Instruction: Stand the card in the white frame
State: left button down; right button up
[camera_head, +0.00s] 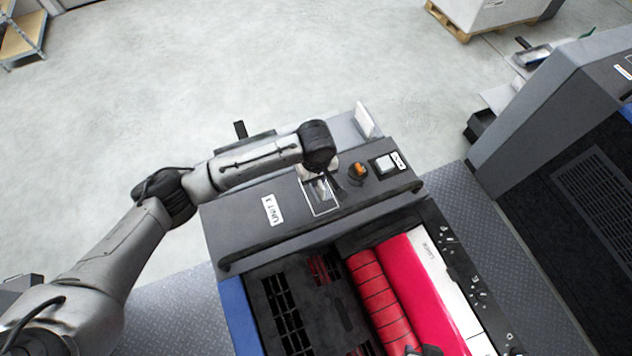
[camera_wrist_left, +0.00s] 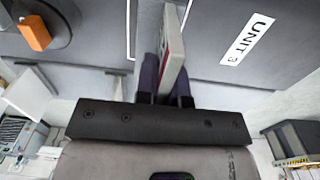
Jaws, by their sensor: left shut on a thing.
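My left gripper (camera_wrist_left: 167,95) is shut on a thin white card (camera_wrist_left: 172,65) with a reddish edge, which stands on edge between the fingers. In the head view the left gripper (camera_head: 326,178) is over the top panel of the unit, at the white frame (camera_head: 312,205). The frame is a white outline on the dark panel, and part of its line shows in the wrist view (camera_wrist_left: 128,30). The wrist hides much of the card and frame in the head view. I cannot tell whether the card touches the panel. My right gripper is not in view.
An orange knob (camera_head: 357,170) and a white-topped square (camera_head: 386,163) are on the panel right of the gripper. The "UNIT 3" label (camera_head: 272,210) is to its left. An upright white plate (camera_head: 365,120) stands behind. Red rollers (camera_head: 380,295) lie in the open bay in front.

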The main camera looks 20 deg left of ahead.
pick_arm(q)
jog(key=shift+f, duration=2)
jog(key=shift+f, duration=0.15)
jog(key=c, duration=1.2)
grip_release()
notch_tip(320, 180, up, 12)
jog(key=shift+r, duration=0.15)
